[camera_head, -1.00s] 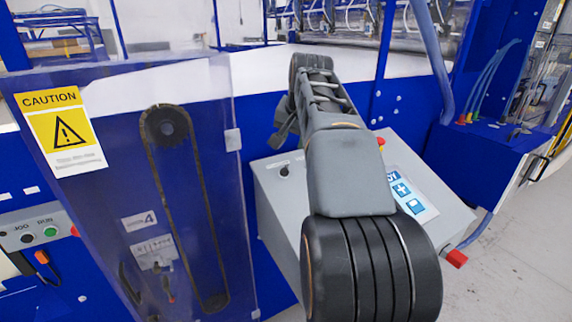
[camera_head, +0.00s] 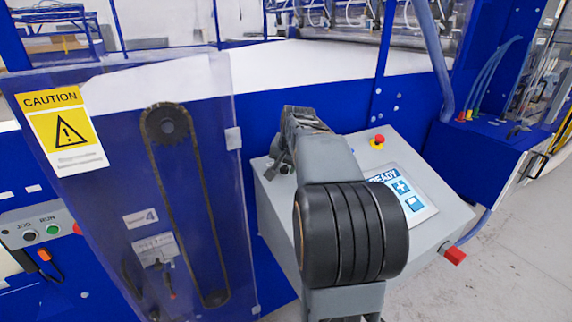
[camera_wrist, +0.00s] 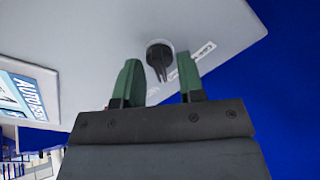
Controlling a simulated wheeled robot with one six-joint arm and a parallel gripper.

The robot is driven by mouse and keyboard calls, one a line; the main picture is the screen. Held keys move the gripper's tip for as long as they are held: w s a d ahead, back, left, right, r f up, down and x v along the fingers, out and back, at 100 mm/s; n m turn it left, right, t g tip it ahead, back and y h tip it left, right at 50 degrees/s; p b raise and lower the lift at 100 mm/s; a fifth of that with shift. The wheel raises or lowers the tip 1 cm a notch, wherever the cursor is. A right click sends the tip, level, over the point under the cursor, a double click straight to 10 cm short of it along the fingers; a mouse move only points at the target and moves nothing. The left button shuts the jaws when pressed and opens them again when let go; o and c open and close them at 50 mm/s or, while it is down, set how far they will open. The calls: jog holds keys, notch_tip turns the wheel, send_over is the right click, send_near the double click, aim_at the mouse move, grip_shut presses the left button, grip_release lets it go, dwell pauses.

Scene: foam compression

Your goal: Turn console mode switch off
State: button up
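The grey console (camera_head: 270,205) stands on the right of the blue machine. Its mode switch is a black rotary knob (camera_wrist: 160,56) with a white label beside it. In the wrist view the knob appears between the two green fingertips of my gripper (camera_wrist: 159,62), slightly toward the far side. The fingers are open and apart, with a gap on each side of the knob; I cannot tell how far above the panel they are. In the head view my gripper (camera_head: 283,150) is at the console's upper left, partly hidden by my arm.
The console also carries a touchscreen (camera_head: 405,195) reading READY, a red emergency button (camera_head: 377,141) on yellow, and a red part (camera_head: 454,256) at its lower right corner. A clear guard with a caution sign (camera_head: 65,127) stands left. A JOG/RUN box (camera_head: 38,230) is farther left.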

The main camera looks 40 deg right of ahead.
grip_shut()
dwell(0.4)
jog(key=shift+f+n, duration=0.1)
jog(key=shift+n, duration=0.2)
jog(key=n+b, duration=0.1)
jog(key=n, duration=0.2)
jog(key=shift+f+b, duration=0.1)
jog(key=shift+b, duration=0.25)
jog(key=n+b, duration=0.1)
jog(key=n, duration=0.4)
jog(key=shift+n+y+b, duration=0.3)
jog(key=shift+y+b, duration=0.1)
jog(key=n+b, duration=0.1)
jog(key=n, duration=0.3)
jog(key=shift+n+y, duration=0.3)
jog(key=shift+n+b, duration=0.45)
jog(key=shift+n, duration=1.75)
